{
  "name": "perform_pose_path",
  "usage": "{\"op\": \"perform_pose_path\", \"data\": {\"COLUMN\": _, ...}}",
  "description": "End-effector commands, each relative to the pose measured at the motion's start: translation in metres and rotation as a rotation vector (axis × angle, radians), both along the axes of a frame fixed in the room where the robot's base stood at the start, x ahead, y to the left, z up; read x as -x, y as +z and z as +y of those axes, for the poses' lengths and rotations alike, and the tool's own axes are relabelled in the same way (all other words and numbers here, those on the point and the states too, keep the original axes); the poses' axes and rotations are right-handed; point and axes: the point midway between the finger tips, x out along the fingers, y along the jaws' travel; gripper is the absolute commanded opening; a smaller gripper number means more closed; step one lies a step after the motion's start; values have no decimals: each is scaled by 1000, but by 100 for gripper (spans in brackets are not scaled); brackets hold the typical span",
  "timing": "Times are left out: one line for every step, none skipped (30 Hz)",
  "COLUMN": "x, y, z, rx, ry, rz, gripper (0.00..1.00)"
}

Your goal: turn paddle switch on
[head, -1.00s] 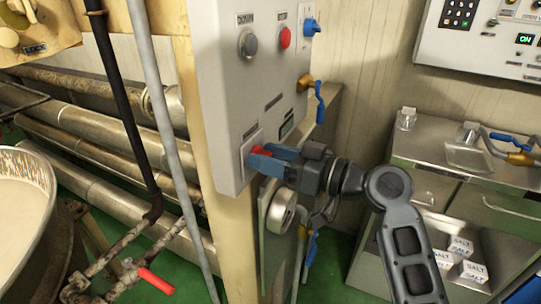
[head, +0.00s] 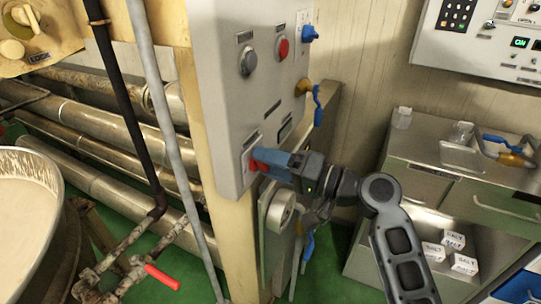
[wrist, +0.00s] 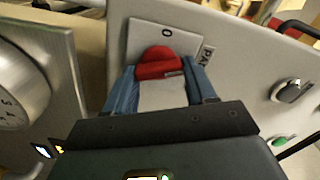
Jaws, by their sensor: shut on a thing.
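The paddle switch has a red paddle (head: 259,166) on a pale plate low on the grey control box. In the wrist view the red paddle (wrist: 160,63) sits between my blue fingers, and a "0" shows on the plate beyond it. My gripper (head: 263,158) reaches in from the right at the plate and is shut on the paddle. In the wrist view the two fingers (wrist: 160,82) flank the paddle. The fingers partly hide the paddle in the head view.
The control box (head: 235,90) also carries a grey knob (head: 248,62), a red button (head: 282,48) and blue-handled valves. A round gauge-like part (head: 281,212) is just below my gripper. A steel cabinet (head: 425,180) stands at right, a large kettle (head: 50,165) at left.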

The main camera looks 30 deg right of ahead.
Motion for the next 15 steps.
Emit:
{"op": "perform_pose_path", "data": {"x": 0, "y": 2, "z": 0, "rx": -34, "ry": -1, "rz": 27, "gripper": 25}}
{"op": "perform_pose_path", "data": {"x": 0, "y": 2, "z": 0, "rx": -56, "ry": -1, "rz": 43, "gripper": 25}}
{"op": "perform_pose_path", "data": {"x": 0, "y": 2, "z": 0, "rx": -82, "ry": -1, "rz": 63, "gripper": 25}}
{"op": "perform_pose_path", "data": {"x": 0, "y": 1, "z": -1, "rx": -102, "ry": -1, "rz": 78, "gripper": 25}}
{"op": "perform_pose_path", "data": {"x": 0, "y": 1, "z": -1, "rx": -123, "ry": -1, "rz": 93, "gripper": 25}}
{"op": "perform_pose_path", "data": {"x": 0, "y": 1, "z": -1, "rx": -147, "ry": -1, "rz": 110, "gripper": 25}}
{"op": "perform_pose_path", "data": {"x": 0, "y": 1, "z": -1, "rx": -167, "ry": -2, "rz": 123, "gripper": 25}}
{"op": "perform_pose_path", "data": {"x": 0, "y": 1, "z": -1, "rx": -184, "ry": -2, "rz": 135, "gripper": 25}}
{"op": "perform_pose_path", "data": {"x": 0, "y": 0, "z": -1, "rx": -205, "ry": -2, "rz": 151, "gripper": 25}}
{"op": "perform_pose_path", "data": {"x": 0, "y": 0, "z": -1, "rx": -221, "ry": -2, "rz": 162, "gripper": 25}}
{"op": "perform_pose_path", "data": {"x": 0, "y": 0, "z": -1, "rx": -235, "ry": -2, "rz": 174, "gripper": 25}}
{"op": "perform_pose_path", "data": {"x": 0, "y": -1, "z": -1, "rx": -253, "ry": -2, "rz": 187, "gripper": 25}}
{"op": "perform_pose_path", "data": {"x": 0, "y": -1, "z": -1, "rx": -265, "ry": -2, "rz": 195, "gripper": 25}}
{"op": "perform_pose_path", "data": {"x": 0, "y": -1, "z": -1, "rx": -276, "ry": -3, "rz": 203, "gripper": 25}}
{"op": "perform_pose_path", "data": {"x": 0, "y": -1, "z": -1, "rx": -291, "ry": -3, "rz": 214, "gripper": 25}}
